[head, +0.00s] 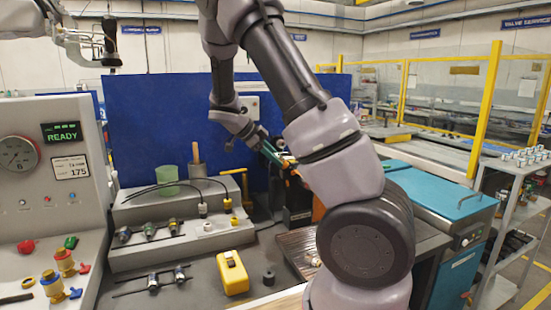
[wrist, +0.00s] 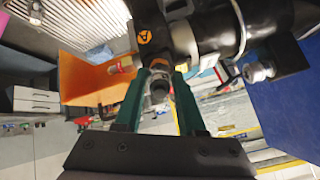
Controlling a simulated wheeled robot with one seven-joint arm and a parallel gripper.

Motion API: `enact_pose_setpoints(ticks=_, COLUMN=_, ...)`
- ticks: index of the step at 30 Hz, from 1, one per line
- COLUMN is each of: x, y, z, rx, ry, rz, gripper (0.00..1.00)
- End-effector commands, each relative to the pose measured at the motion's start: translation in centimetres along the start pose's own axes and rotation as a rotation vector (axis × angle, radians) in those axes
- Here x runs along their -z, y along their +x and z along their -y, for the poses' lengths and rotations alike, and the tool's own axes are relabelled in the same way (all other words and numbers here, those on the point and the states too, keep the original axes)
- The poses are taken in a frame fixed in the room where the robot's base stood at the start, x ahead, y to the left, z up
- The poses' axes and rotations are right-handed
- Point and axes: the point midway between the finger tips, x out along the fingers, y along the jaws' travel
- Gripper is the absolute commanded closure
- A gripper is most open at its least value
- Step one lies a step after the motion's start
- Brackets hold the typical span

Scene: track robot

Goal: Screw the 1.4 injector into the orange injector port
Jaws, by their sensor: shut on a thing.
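My gripper (wrist: 157,92) shows its green fingers shut on a small grey metal part, likely the injector (wrist: 158,87), of which only the near end shows. No 1.4 marking is readable. Beyond the fingertips is a black and silver cylindrical assembly (wrist: 215,30) with an orange round mark (wrist: 143,37). An orange flared piece (wrist: 88,80) lies to the left of the fingers. I cannot tell which part is the orange port, or whether the held part touches it. In the head view my gripper (head: 277,155) is partly hidden by my arm, in front of the blue panel.
Several injectors (head: 149,230) lie on a grey stepped rack (head: 190,246). A test console (head: 40,130) stands left, a teal machine (head: 440,190) right.

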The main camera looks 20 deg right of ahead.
Motion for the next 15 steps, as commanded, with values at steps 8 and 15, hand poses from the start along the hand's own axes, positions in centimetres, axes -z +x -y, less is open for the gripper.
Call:
enact_pose_setpoints(ticks=8, x=0.07, y=0.06, z=-0.02, rx=-0.002, ry=0.108, rz=-0.001, gripper=1.0)
enact_pose_setpoints(ticks=15, x=0.08, y=0.07, z=-0.02, rx=-0.002, ry=0.105, rz=-0.001, gripper=0.26)
